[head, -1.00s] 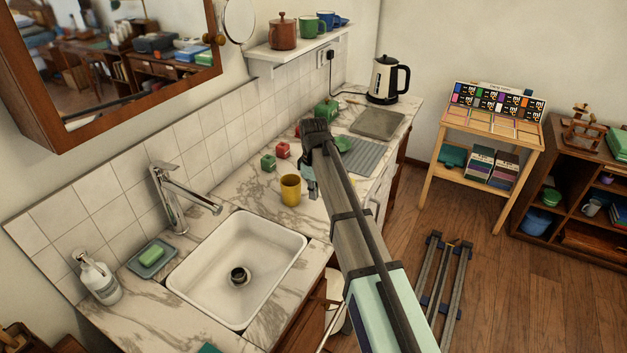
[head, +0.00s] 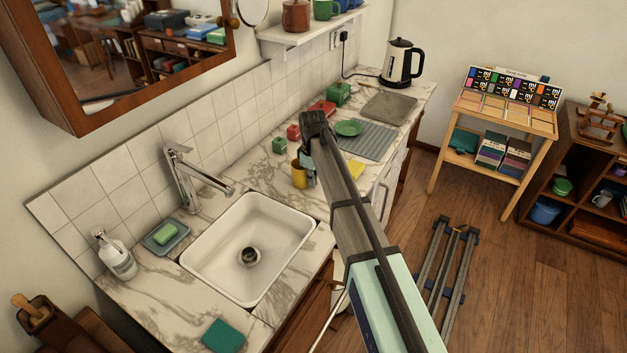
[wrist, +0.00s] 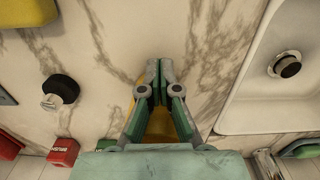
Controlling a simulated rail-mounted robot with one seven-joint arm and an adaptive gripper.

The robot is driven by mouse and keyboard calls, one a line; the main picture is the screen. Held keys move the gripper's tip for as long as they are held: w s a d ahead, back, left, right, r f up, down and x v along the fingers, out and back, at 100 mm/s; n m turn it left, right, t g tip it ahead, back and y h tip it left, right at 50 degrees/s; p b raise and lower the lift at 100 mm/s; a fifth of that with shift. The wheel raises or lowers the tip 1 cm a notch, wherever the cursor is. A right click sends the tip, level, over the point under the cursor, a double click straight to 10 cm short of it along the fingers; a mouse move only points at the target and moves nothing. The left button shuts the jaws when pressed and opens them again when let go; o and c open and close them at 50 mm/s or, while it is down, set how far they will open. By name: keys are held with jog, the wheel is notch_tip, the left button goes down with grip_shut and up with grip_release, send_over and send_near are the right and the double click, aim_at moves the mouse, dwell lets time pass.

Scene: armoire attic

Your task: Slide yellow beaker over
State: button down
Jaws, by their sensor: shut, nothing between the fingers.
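The yellow beaker (head: 298,174) stands upright on the marble counter just beyond the sink's far right corner, its right side partly covered by my arm in the head view. My gripper (head: 311,181) is down beside it, at its right in that view. In the wrist view my gripper (wrist: 153,76) has its fingertips together with nothing between them. Yellow parts of the beaker (wrist: 159,124) show behind and between the finger links; most of it is hidden there. I cannot tell whether the fingers touch it.
The white sink (head: 207,262) lies left of the beaker. Red (head: 293,132) and green (head: 279,146) blocks stand behind it near the tiles. A black stopper-like object (wrist: 60,88) lies on the counter. A yellow sponge-like piece (head: 353,170) and grey drying mat (head: 368,141) lie right.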

jog(key=w+a, duration=0.3)
jog(key=a, duration=0.3)
jog(key=w+a+b, duration=0.1)
jog(key=w+a, duration=0.2)
jog(key=a, duration=0.4)
jog(key=w+a, duration=0.3)
jog(key=a, duration=0.4)
jog(key=shift+w, duration=0.1)
